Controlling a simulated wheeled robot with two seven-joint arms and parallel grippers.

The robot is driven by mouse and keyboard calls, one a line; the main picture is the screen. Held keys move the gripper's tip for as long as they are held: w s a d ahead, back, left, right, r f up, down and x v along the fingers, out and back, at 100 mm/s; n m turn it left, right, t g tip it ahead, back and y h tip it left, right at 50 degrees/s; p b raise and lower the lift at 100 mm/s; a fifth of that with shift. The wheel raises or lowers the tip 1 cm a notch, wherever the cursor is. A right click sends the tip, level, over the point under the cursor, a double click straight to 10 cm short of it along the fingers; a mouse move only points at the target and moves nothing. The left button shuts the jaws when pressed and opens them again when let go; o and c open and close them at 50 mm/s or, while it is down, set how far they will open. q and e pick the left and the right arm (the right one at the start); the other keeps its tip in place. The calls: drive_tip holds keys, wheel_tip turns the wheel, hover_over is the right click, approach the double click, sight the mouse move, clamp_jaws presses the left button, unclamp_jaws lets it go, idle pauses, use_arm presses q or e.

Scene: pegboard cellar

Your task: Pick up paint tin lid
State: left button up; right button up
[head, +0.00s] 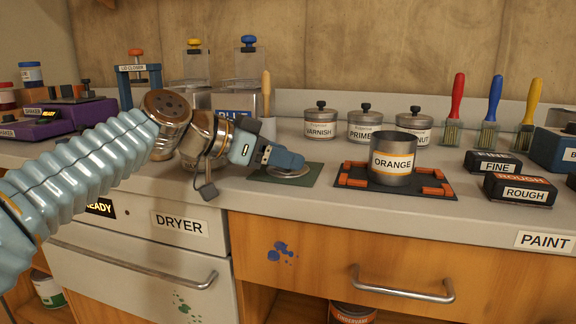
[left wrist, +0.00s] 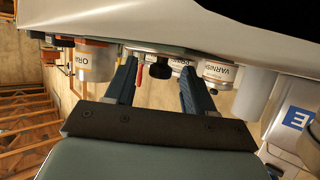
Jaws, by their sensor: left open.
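The paint tin lid (head: 289,173) is a flat grey metal disc. It lies on a green mat (head: 258,178) on the counter, left of the open orange paint tin (head: 393,165). My left gripper (head: 288,161) is right over the lid and hides part of it. In the left wrist view the two fingers (left wrist: 158,68) are apart, with a dark knob (left wrist: 160,71) between them. I cannot tell whether the fingers touch the knob. My right gripper is not in view.
The orange tin stands on a dark tray (head: 438,192) with orange corner pieces. Behind it stand lidded varnish (head: 321,124), primer (head: 363,126) and walnut tins (head: 413,127). Sanding blocks (head: 519,190) and brushes (head: 455,110) are to the right. Clear counter lies in front of the mat.

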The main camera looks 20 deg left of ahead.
use_arm(q)
clamp_jaws()
idle(0.3)
drive_tip(key=shift+r, duration=0.1)
